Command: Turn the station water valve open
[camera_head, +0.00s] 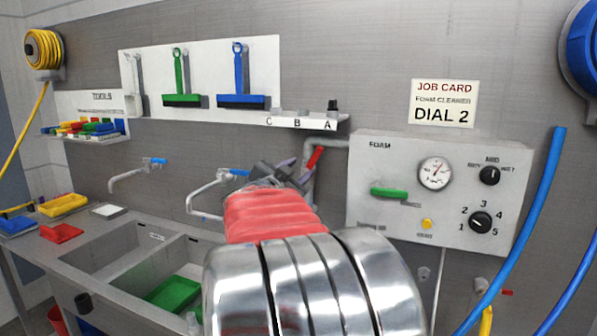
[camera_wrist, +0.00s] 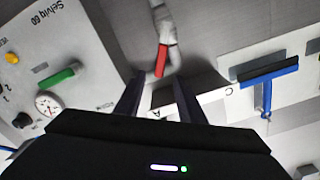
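A red lever (camera_head: 314,160) sits on the grey pipe beside the foam panel's left edge, slanting down to the left. I take it for the water valve; no label on it is readable. It also shows in the wrist view (camera_wrist: 161,61), ahead of my gripper (camera_wrist: 158,92). The two dark fingers are spread, with nothing between them, and the lever lies just beyond their tips, seemingly apart. In the head view my gripper (camera_head: 284,178) is just left of and below the lever, partly hidden by my red and silver arm. The grey pipe (camera_head: 330,143) bends right toward the panel.
The foam panel (camera_head: 375,165) carries a gauge, a green handle (camera_head: 389,192) and black knobs. A shelf (camera_head: 300,122) marked C, B, A juts out just above the lever. Taps (camera_head: 205,187) and sinks lie left. A blue hose (camera_head: 535,215) hangs right.

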